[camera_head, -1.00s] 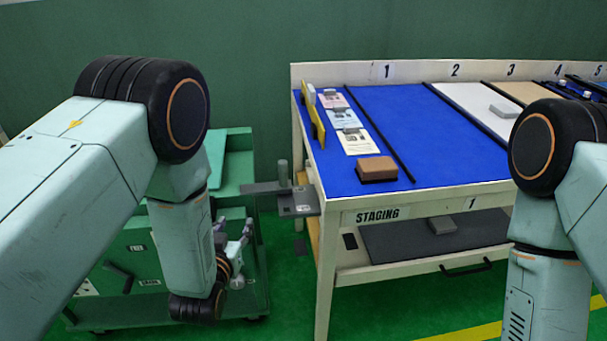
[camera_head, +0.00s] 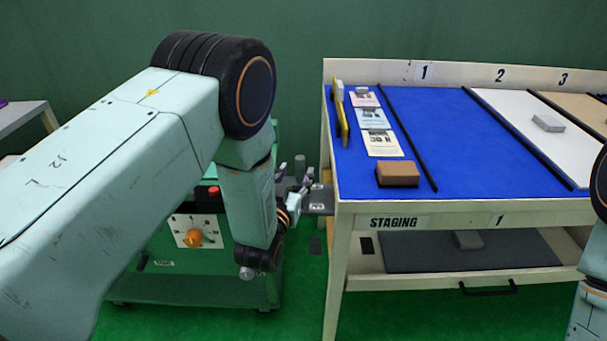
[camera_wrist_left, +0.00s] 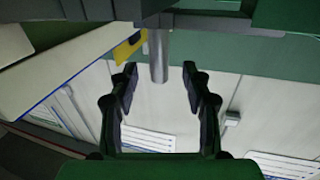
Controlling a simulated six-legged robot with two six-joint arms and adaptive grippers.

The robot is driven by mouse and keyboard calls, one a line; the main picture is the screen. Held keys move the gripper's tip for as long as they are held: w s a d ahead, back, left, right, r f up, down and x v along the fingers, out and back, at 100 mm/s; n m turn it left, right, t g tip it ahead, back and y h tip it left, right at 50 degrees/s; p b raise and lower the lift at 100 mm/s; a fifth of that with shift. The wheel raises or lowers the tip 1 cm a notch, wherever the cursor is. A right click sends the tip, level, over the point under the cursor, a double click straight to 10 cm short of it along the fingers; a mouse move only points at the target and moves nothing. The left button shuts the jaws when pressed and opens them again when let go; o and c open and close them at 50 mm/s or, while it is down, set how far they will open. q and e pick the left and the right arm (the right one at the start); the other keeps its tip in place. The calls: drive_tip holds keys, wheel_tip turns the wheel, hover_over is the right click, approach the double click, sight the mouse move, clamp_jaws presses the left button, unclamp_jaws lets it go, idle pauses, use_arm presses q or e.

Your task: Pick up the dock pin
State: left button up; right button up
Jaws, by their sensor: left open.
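The dock pin (camera_head: 300,164) is a grey upright cylinder on a dark grey bracket (camera_head: 320,199) at the left side of the staging table. My left gripper (camera_head: 295,179) is open, with its fingers pointing up towards the pin, which shows behind and between them. In the left wrist view the pin (camera_wrist_left: 158,56) appears upside down, its free end reaching to about the fingertips of the left gripper (camera_wrist_left: 160,76). Nothing is held. The pin's lower part is partly hidden in the head view. My right gripper is out of view; only part of that arm shows.
A green cart (camera_head: 200,275) stands behind my left arm. Green floor is clear between cart and table.

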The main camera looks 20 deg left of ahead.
sight(299, 169)
use_arm(q)
drive_tip(key=w+b, duration=0.1)
drive_tip(key=w, duration=0.3)
drive_tip(key=shift+w+f, duration=0.2)
drive_tip(key=shift+r, duration=0.1)
clamp_jaws()
